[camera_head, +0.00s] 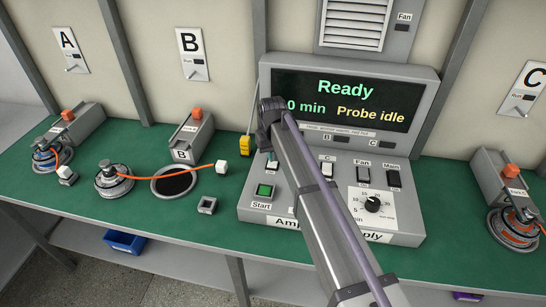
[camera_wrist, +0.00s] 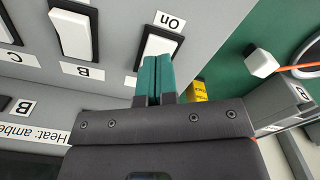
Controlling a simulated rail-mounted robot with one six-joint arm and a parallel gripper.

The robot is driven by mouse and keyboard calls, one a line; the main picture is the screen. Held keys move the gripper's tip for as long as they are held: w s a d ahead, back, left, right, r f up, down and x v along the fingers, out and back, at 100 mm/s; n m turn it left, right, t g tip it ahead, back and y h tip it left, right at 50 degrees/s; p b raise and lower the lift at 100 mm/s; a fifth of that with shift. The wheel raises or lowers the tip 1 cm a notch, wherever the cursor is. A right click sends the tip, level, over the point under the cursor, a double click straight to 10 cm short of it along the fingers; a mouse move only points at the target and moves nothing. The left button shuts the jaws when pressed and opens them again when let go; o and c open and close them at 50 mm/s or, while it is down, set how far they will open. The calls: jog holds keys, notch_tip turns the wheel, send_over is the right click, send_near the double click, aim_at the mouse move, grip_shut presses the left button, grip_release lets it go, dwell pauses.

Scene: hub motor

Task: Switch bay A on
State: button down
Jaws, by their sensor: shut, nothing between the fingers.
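The Ampere Supply panel (camera_head: 410,215) stands in the middle of the bench. Its screen (camera_head: 345,100) reads "Ready" and "Probe idle". My gripper's teal fingers (camera_wrist: 159,68) are shut with nothing between them. They lie over one end of the white leftmost rocker switch (camera_wrist: 157,46), which has an "On" label beside it; I cannot tell whether they touch. The letter label of that rocker is hidden. The rocker with a "B" label (camera_wrist: 74,32) is beside it. In the head view my gripper (camera_head: 271,158) is at the leftmost rocker, and my arm hides the B rocker.
A green start button (camera_head: 264,190), dial (camera_head: 372,204), Fan switch (camera_head: 363,178) and Main switch (camera_head: 393,178) are on the panel. A yellow-tagged item (camera_head: 244,145) hangs at its left side. Motors (camera_head: 113,180) and orange-topped stands (camera_head: 78,124) occupy the bench at left; another motor (camera_head: 514,232) is at right.

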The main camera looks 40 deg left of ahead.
notch_tip(320, 180, up, 6)
jog(key=p, duration=0.4)
jog(key=shift+f+p, duration=0.2)
jog(key=shift+p, duration=0.1)
jog(key=shift+f, duration=0.15)
jog(key=s+d+m, duration=0.2)
jog(key=d+m, duration=0.1)
jog(key=d, duration=1.7)
jog(key=s+d+m, duration=0.2)
jog(key=d+m, duration=0.2)
jog(key=d, duration=1.6)
jog(key=s+d+m, duration=0.3)
jog(key=d+m, duration=0.1)
jog(key=d, duration=1.6)
